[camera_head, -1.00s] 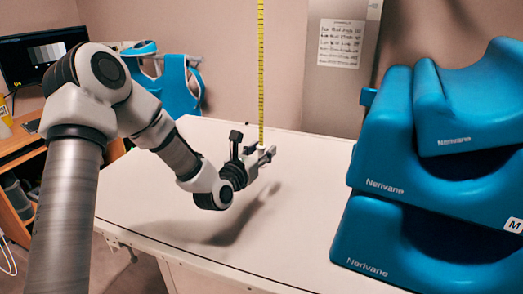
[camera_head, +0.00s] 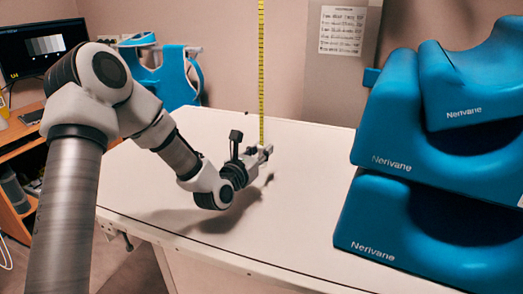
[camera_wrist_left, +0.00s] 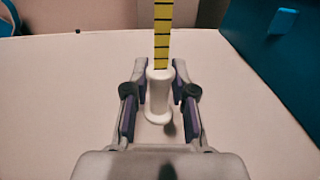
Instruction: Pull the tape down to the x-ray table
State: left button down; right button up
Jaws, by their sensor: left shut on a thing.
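The yellow tape (camera_head: 261,75) with black marks hangs straight down from above to my left gripper (camera_head: 263,153), just over the white x-ray table (camera_head: 300,205). In the left wrist view the tape (camera_wrist_left: 163,30) ends in a white spool-shaped handle (camera_wrist_left: 158,95). My left gripper (camera_wrist_left: 159,92) is shut on this handle, with a finger on each side. A small shadow lies close under the gripper; whether the handle touches the table cannot be told. My right gripper is not in view.
Blue stacked cushions (camera_head: 390,225) stand on the right of the table. A blue chair-like item (camera_head: 170,75) is behind the table at the left, beside a desk with a monitor (camera_head: 40,65). The table's middle is clear.

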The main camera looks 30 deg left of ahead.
pick_arm(q)
jog(key=c, duration=1.1)
grip_release()
jog(key=shift+o, duration=0.2)
jog(key=s, duration=0.7)
jog(key=shift+s+d, duration=0.2)
jog(key=shift+d, duration=0.05)
jog(key=shift+d, duration=0.1)
